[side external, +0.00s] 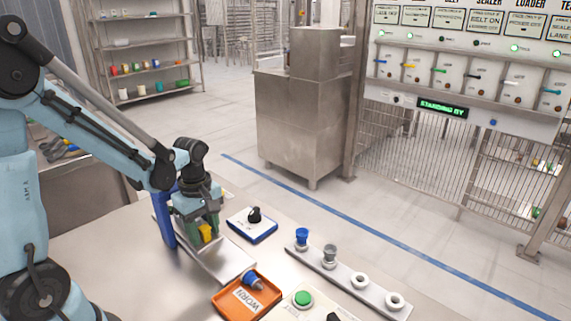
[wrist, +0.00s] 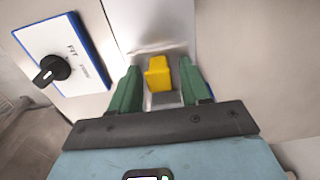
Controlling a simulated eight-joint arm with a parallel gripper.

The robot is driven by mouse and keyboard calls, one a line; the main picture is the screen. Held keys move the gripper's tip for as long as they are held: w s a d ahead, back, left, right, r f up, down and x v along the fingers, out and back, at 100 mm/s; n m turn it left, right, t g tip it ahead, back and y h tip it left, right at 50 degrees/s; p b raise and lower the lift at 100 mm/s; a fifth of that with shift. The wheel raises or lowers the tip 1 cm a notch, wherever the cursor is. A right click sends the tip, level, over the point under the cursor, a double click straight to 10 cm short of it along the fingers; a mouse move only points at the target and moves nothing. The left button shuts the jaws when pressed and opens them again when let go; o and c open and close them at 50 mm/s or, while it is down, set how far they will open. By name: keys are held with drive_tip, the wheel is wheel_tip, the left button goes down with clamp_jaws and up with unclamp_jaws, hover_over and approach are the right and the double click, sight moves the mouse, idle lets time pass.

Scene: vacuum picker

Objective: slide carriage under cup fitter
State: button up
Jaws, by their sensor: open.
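My gripper (side external: 206,232) is low over a bare metal track plate (side external: 228,262). In the wrist view its green fingers (wrist: 160,78) stand open on either side of a yellow block (wrist: 158,73), with a gap on each side. The yellow block also shows in the side view (side external: 207,233). It sits on a small grey base, which looks like the carriage, on the track. A blue upright (side external: 165,218), seemingly the cup fitter's frame, stands just left of my gripper. The fitter's head is hidden behind my gripper, so I cannot tell whether the carriage is under it.
A blue-edged white box with a black knob, marked FIT (wrist: 70,55), lies beside the track. An orange WORN tray (side external: 230,307) holds a blue-topped cup. A green button (side external: 303,298) is nearby. A rack (side external: 345,276) holds a blue and a grey cup and two white rings.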

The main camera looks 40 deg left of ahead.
wheel_tip(320, 180, up, 12)
idle(0.8)
drive_tip(key=s+d+m+t, duration=0.1)
drive_tip(key=d+m+t, duration=0.6)
drive_tip(key=m, duration=1.1)
drive_tip(key=d, duration=0.2)
drive_tip(key=shift+s+d+f, duration=0.25)
drive_tip(key=shift+d, duration=0.1)
